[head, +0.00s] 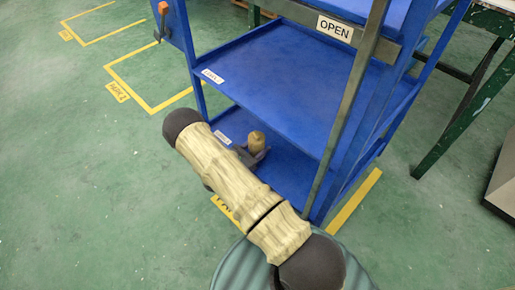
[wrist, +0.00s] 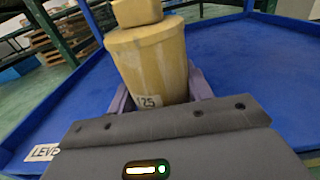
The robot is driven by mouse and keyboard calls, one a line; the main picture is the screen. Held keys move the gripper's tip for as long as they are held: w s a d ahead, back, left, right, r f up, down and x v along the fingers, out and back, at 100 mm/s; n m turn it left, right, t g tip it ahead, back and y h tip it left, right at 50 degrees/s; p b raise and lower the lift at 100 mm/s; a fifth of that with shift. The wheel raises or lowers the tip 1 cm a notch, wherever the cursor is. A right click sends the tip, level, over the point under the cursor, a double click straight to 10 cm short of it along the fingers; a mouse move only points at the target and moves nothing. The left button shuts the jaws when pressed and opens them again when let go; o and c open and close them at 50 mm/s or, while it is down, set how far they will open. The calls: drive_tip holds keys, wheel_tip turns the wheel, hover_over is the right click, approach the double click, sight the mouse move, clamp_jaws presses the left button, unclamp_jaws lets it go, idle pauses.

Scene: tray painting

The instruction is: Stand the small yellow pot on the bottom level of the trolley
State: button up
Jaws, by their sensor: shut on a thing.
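The small yellow pot (wrist: 148,62) has a lid and a label reading 125, and looks slightly tilted in the wrist view. My gripper (wrist: 160,92) is shut on it, with a finger on either side. In the head view the pot (head: 257,140) shows above my gripper (head: 252,154), over the bottom level (head: 290,175) of the blue trolley (head: 285,78). The bottom level also fills much of the wrist view (wrist: 245,50). The pot's base is hidden, so I cannot tell whether it touches the level.
The trolley's middle shelf (head: 280,85) lies above the pot. A grey upright bar (head: 348,105) crosses the trolley's front right. A green-legged table (head: 460,115) stands at the right. Bare bottom-level surface surrounds the pot.

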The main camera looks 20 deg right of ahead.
drive_tip(key=o, duration=0.7)
drive_tip(key=shift+f, duration=0.1)
drive_tip(key=shift+a+r, duration=0.15)
drive_tip(key=shift+r, duration=0.05)
drive_tip(key=p+v, duration=0.5)
drive_tip(key=v, duration=0.6)
drive_tip(key=shift+s+a+f, duration=0.15)
drive_tip(key=shift+s+a, duration=0.05)
drive_tip(key=shift+a, duration=0.15)
